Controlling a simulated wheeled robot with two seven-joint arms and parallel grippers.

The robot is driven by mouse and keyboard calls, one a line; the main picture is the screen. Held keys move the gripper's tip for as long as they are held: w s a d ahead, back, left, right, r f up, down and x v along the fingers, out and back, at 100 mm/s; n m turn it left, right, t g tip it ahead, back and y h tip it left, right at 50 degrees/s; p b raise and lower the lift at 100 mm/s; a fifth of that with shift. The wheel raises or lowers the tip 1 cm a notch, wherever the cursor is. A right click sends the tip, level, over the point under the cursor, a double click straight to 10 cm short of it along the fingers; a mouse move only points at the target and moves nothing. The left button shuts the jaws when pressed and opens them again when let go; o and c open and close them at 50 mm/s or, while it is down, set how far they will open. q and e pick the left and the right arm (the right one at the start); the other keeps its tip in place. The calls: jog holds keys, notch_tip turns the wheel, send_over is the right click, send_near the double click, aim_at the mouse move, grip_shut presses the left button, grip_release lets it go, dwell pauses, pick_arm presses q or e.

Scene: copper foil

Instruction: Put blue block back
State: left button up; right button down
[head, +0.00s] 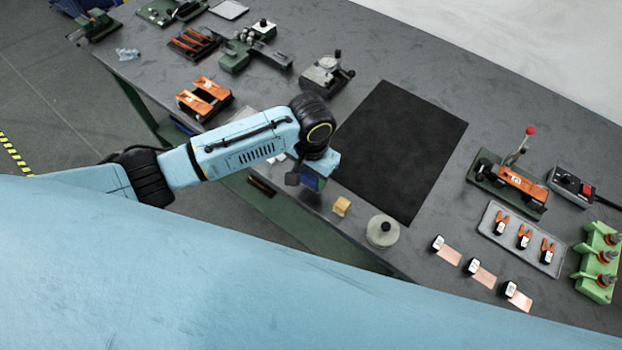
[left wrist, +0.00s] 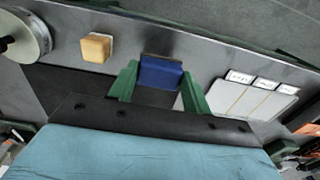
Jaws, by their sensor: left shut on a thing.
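The blue block (left wrist: 160,72) sits between the green fingers of my left gripper (left wrist: 160,85) in the left wrist view. The gripper is shut on it. In the head view the blue block (head: 312,182) shows in part under my left wrist, near the table's front edge, and the wrist hides the rest. Whether the block touches the table is hard to tell. My right gripper is not in view.
A yellow block (head: 342,206) and a round grey-white spool (head: 382,231) stand to the right along the front edge. A black mat (head: 403,150) lies bare behind. Orange-and-black fixtures (head: 204,97) stand at left, a grey tray (head: 523,240) at right.

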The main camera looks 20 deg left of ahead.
aim_at(311, 177)
pick_arm(q)
jog(key=shift+f, duration=1.6)
jog(key=shift+f, duration=0.1)
jog(key=o, duration=0.9)
jog(key=shift+o, duration=0.2)
notch_tip(311, 177, up, 12)
jog(key=p, duration=0.1)
jog(key=shift+s+d, duration=0.1)
jog(key=shift+s, duration=0.05)
